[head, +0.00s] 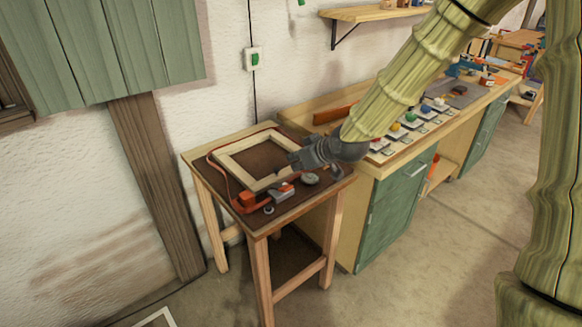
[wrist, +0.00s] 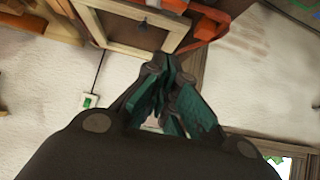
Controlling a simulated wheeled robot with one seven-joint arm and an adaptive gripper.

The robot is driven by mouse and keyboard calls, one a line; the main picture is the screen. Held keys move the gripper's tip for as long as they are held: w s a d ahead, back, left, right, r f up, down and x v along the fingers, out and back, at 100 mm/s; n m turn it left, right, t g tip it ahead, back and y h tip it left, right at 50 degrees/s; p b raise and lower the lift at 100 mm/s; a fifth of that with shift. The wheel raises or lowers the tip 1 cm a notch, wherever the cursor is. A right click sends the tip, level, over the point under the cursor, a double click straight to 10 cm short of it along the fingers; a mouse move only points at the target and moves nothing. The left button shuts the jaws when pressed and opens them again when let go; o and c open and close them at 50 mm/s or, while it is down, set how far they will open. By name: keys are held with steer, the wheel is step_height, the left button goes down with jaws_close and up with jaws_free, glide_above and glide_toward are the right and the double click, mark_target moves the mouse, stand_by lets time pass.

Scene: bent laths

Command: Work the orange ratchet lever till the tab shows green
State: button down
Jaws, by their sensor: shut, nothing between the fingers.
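A wooden frame (head: 240,152) lies on a dark mat on the small table, with an orange strap (head: 222,172) around it. At the frame's front corner sits the ratchet (head: 281,192), grey with an orange lever part, beside an orange block (head: 247,200). The tab's colour is too small to tell. My gripper (head: 297,159) is shut and empty, above the right part of the frame, apart from the ratchet. In the wrist view the shut fingertips (wrist: 161,66) point towards the frame (wrist: 130,30); orange parts (wrist: 205,25) show to the upper right.
A small round grey thing (head: 310,179) lies on the table near its right edge. A long workbench (head: 400,172) with coloured items adjoins on the right. The wall has a switch box (head: 253,58) with a cable.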

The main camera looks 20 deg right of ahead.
steer(key=p, duration=0.2)
glide_above(285, 187)
steer(key=w, duration=0.1)
steer(key=f, duration=0.5)
steer(key=shift+a+f, duration=0.2)
steer(key=shift+f, duration=0.05)
steer(key=shift+f+p, duration=0.3)
steer(key=shift+p, duration=0.05)
steer(key=shift+s+d+f+p, duration=0.15)
steer(key=shift+s+f+p, duration=0.2)
steer(key=shift+f, duration=0.5)
steer(key=shift+s+d+f+p, duration=0.1)
steer(key=shift+s+f+p, duration=0.2)
steer(key=shift+f, duration=0.5)
steer(key=shift+f, duration=0.1)
